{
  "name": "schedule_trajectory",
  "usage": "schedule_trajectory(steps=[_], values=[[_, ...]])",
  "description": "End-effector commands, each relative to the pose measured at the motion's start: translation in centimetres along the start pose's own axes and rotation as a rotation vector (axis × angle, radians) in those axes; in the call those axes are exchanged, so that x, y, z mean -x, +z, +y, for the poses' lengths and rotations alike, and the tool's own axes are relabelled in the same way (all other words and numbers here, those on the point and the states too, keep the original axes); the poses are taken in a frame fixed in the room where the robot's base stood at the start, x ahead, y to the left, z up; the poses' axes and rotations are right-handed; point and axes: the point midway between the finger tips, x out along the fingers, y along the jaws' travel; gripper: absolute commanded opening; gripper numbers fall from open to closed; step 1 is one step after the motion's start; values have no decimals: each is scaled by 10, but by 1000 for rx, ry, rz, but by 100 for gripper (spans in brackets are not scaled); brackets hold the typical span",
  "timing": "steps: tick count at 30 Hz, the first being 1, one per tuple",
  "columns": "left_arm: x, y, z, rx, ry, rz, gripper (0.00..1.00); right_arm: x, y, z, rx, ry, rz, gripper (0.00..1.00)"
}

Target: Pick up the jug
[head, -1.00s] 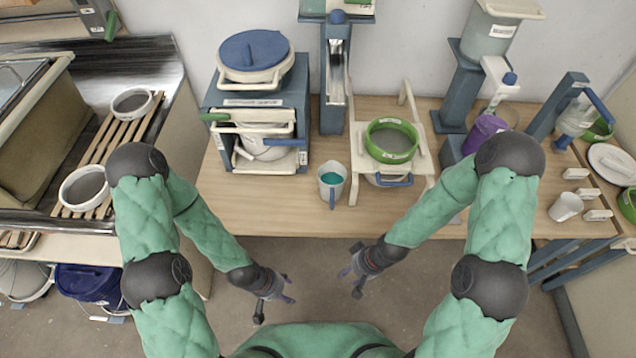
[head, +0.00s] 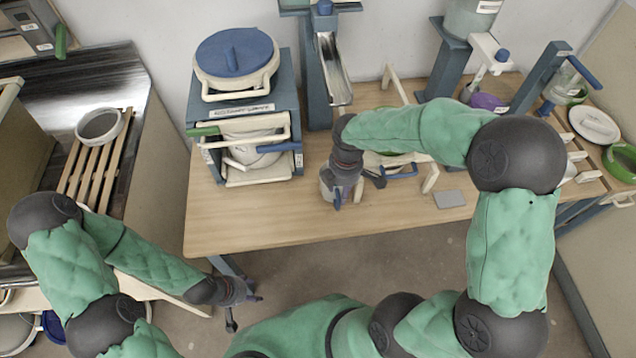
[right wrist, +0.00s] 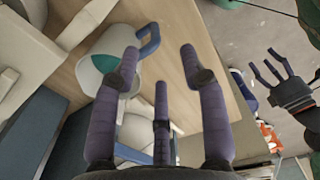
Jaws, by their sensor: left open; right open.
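The jug (head: 326,191) is a small pale grey vessel with a blue handle, standing on the wooden table below the front right of the blue cabinet. In the right wrist view the jug (right wrist: 98,62) shows teal contents, and its blue handle points up and right. My right gripper (head: 355,183) is over the jug and hides much of it in the head view. In the right wrist view its fingers (right wrist: 160,62) are spread and empty; the jug is beyond the left finger, not between them. My left gripper (head: 243,300) is open and empty, below the table's front edge.
A blue cabinet (head: 246,103) with a lidded white bucket on top stands left of the jug. A white-framed stand with a green-rimmed sieve, partly hidden by my right arm, is on the right. A grey tile (head: 449,199) lies on the table.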

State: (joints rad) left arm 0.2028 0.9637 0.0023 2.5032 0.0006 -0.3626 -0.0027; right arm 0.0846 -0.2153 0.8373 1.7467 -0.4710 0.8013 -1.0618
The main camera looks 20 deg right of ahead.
Motion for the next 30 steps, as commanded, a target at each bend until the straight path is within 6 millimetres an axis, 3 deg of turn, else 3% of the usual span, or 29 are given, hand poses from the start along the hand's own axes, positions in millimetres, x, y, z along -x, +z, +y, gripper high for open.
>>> schedule_trajectory(steps=[5, 15, 23, 30], values=[[-2, 0, 0, 0, 0, -1, 57, 3, 6, 1, 29, 3, -18, 44], [-14, 0, -5, 0, 0, -1, 57, -43, 6, 1, 27, 1, -17, 44], [-19, 0, -7, 0, 0, 0, 57, -59, 5, 3, 27, 4, -17, 44], [-33, -1, -12, 0, 0, 0, 57, -93, 4, 7, 26, 2, -16, 44]])
